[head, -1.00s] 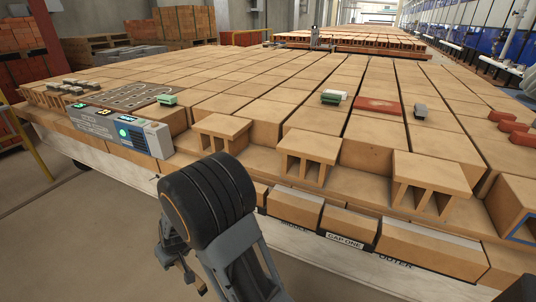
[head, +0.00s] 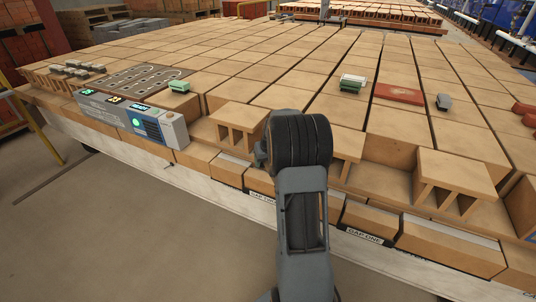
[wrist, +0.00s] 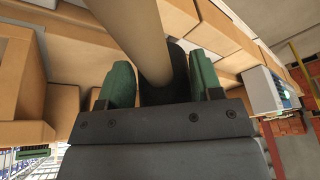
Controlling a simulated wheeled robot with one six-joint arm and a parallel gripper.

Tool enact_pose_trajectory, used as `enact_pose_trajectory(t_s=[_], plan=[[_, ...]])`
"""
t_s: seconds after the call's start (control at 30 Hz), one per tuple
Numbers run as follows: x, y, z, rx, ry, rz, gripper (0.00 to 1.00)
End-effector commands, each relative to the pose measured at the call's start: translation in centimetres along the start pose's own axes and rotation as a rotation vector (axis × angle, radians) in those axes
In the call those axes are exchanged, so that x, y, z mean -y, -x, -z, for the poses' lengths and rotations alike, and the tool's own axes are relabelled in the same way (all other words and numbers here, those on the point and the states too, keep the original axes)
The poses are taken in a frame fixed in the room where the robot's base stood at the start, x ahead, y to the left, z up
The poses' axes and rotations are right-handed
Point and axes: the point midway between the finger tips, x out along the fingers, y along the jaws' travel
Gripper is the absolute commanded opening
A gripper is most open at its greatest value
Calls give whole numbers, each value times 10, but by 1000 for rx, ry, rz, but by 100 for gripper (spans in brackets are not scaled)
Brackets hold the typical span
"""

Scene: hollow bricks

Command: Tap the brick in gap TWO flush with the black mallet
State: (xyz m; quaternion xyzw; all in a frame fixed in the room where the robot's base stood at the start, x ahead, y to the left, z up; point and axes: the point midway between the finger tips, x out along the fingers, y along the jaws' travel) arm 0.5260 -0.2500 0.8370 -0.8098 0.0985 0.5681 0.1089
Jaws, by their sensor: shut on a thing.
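My gripper (wrist: 160,78) shows in the wrist view, its green-padded fingers shut around a thick tan handle, taken as that of the black mallet (wrist: 138,38). A dark shape lies behind the handle between the fingers; I cannot tell if it is the mallet's head. In the head view my arm hides the gripper and mallet. A front-edge label beginning "GAP" (head: 262,198) is partly legible, left of my arm; its last word is unclear. A tan brick (head: 259,182) sits above it. How far that brick stands out cannot be told. The GAP ONE label (head: 363,236) is right of my arm.
Hollow bricks stand along the front ledge, one left (head: 239,125) and one right (head: 453,178) of my arm. A grey control box (head: 150,124) with a green light is at left. A red slab (head: 398,94) and a grey piece (head: 443,102) lie on top.

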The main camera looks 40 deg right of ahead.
Motion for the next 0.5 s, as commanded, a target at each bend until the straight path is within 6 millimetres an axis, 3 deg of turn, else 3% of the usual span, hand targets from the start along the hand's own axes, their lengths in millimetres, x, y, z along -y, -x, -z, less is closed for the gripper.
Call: enact_pose_trajectory(t_s=[0.2, 0.5], plan=[[-13, 3, 4, 0, -12, -8, 34], [-13, -17, -3, 0, -11, -7, 34]])
